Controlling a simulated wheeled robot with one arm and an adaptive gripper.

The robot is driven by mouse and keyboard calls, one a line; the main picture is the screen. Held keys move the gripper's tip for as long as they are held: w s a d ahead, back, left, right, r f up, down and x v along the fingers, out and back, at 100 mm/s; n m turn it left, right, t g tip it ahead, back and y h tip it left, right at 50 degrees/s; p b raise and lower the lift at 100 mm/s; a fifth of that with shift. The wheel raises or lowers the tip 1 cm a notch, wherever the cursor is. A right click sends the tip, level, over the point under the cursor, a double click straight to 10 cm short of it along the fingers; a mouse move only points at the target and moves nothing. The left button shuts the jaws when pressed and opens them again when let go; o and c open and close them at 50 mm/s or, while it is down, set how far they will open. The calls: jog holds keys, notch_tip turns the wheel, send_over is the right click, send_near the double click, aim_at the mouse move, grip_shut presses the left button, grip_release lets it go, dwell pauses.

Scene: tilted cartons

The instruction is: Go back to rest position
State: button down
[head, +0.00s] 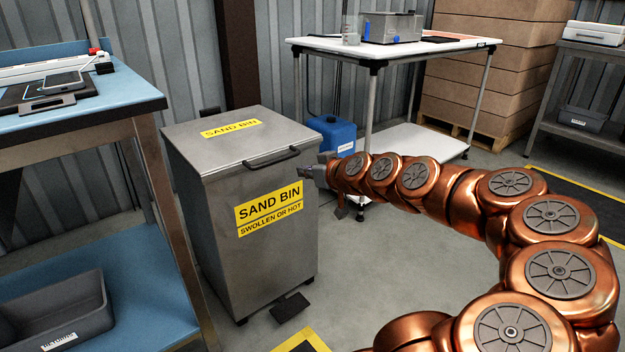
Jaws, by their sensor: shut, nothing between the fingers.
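My copper arm reaches in from the lower right, and its end points left toward the grey sand bin (262,262). My gripper (304,172) is small in the head view, by the right edge of the bin and near the yellow label's upper right corner. The gripper looks shut and empty. I cannot tell whether it touches the bin. The bin stands upright on the floor with its lid (232,137) closed, and its dark handle (271,157) runs along the lid's front edge.
A blue-topped workbench (125,95) stands at the left, with a grey tray (75,315) on its lower shelf. A white table (335,43) and a blue canister (334,130) stand behind the bin. Stacked cartons (490,65) stand at the back right. A dark pedal (290,307) sits at the bin's foot.

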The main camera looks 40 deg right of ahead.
jog(key=shift+s+a+f, duration=0.1)
jog(key=shift+s+f, duration=0.3)
jog(key=shift+s, duration=0.3)
jog(key=shift+s+f, duration=0.35)
jog(key=shift+s, duration=0.3)
jog(key=s+a+r+n+g+y+p, duration=0.1)
jog(key=s+a+r+g+y+p, duration=0.15)
jog(key=a+r+p, duration=0.4)
jog(key=s+a+r+n+g+y+p, duration=0.1)
jog(key=s+a+r+g+p, duration=0.15)
jog(key=a+p, duration=0.6)
jog(key=s+a+r+n+g+y+p, duration=0.1)
jog(key=s+a+r+g+p, duration=0.3)
jog(key=a, duration=0.6)
jog(key=s+a+r+m+g+h+p, duration=0.1)
jog(key=s+a+r+g+p, duration=0.2)
jog(key=s+r+p, duration=0.7)
jog(key=s+a+r+m+g+h+p, duration=0.1)
jog(key=s+a+r+g+h+p, duration=0.1)
jog(key=s+r+p, duration=0.8)
jog(key=a+r+g+p, duration=0.1)
jog(key=p, duration=0.2)
jog(key=shift+a+g+p, duration=0.2)
jog(key=shift+g+p, duration=0.1)
jog(key=shift+p, duration=0.05)
jog(key=shift+s+h, duration=0.1)
jog(key=shift+h, duration=0.15)
